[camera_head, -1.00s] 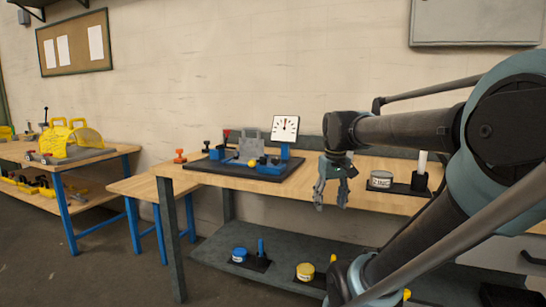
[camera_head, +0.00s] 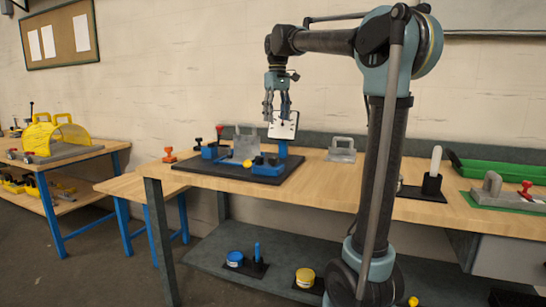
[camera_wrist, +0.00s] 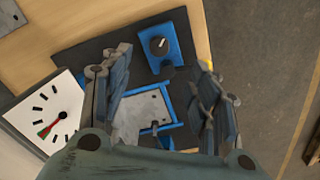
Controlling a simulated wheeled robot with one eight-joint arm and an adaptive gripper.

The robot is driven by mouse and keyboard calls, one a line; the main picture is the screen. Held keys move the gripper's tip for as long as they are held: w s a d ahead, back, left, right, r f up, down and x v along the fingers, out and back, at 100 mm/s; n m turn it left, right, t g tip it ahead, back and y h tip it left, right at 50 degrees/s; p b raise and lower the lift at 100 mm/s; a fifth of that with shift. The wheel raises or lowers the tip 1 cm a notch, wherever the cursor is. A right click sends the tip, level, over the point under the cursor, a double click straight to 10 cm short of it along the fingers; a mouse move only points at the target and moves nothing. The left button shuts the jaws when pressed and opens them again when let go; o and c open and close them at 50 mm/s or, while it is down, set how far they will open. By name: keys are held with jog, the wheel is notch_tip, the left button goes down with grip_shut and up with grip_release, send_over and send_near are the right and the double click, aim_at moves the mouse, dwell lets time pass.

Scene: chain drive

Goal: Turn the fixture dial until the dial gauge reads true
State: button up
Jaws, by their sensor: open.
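The dial gauge has a white square face with black ticks. In the head view the gauge (camera_head: 283,128) stands at the back right of the fixture board, partly behind my gripper. In the wrist view the gauge (camera_wrist: 50,112) is at the left; its hub is dark, with red and green at the lower left, and the exact needle reading is unclear. The fixture dial (camera_wrist: 159,45) is a black knob with a pale line on a blue block. My gripper (camera_head: 277,116) is open and empty, pointing down above the board, apart from the dial. Its fingers (camera_wrist: 163,105) flank a grey plate.
The dark fixture board (camera_head: 215,174) also carries blue blocks and a yellow ball-shaped part. An orange-red knob (camera_head: 169,155) stands left of it. A grey handled block (camera_head: 342,150), a black holder (camera_head: 432,186) and a green tray (camera_head: 495,170) are to the right. Bare wood lies between.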

aim_at(273, 157)
jog(key=f, duration=0.5)
jog(key=w+a+f, duration=0.1)
jog(key=f, duration=1)
jog(key=shift+w+a+f, duration=0.25)
jog(key=shift+f, duration=0.1)
jog(key=c, duration=1.1)
